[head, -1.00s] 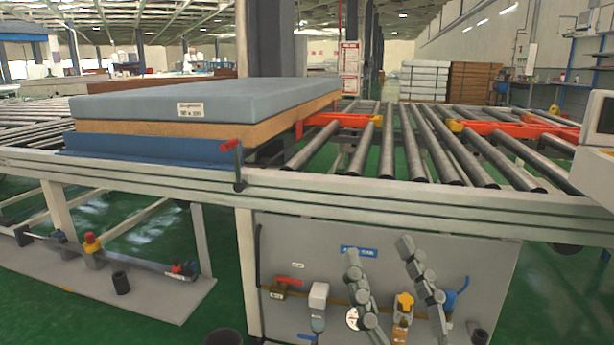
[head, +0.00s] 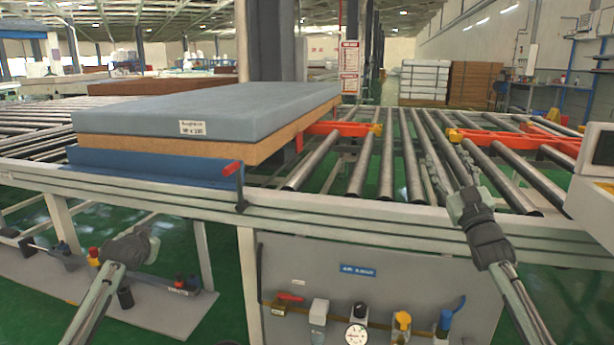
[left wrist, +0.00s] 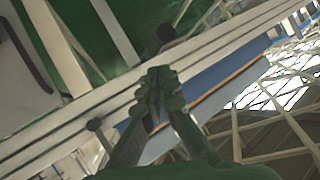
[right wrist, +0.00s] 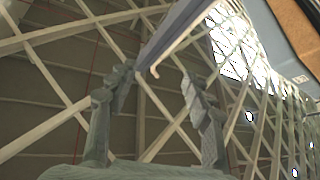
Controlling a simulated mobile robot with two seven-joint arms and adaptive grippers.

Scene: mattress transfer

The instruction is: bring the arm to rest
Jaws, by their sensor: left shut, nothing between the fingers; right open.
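My left gripper (head: 145,238) shows at the lower left of the head view, in front of the table frame. In the left wrist view its fingers (left wrist: 157,85) are pressed together with nothing between them. My right gripper (head: 437,168) is raised at the right, and its fingers overlap the rollers in the head view. In the right wrist view its two fingers (right wrist: 157,82) stand wide apart and empty. A blue-grey mattress (head: 225,108) with an orange-brown lower layer lies on the conveyor at the left centre, apart from both grippers in the picture.
The roller conveyor's pale front rail (head: 350,213) crosses the view. A blue plate (head: 150,172) lies below the mattress, beside a red-handled lever (head: 236,170). A grey panel (head: 300,258) with valves stands below. A pale machine (head: 592,180) stands at the right edge.

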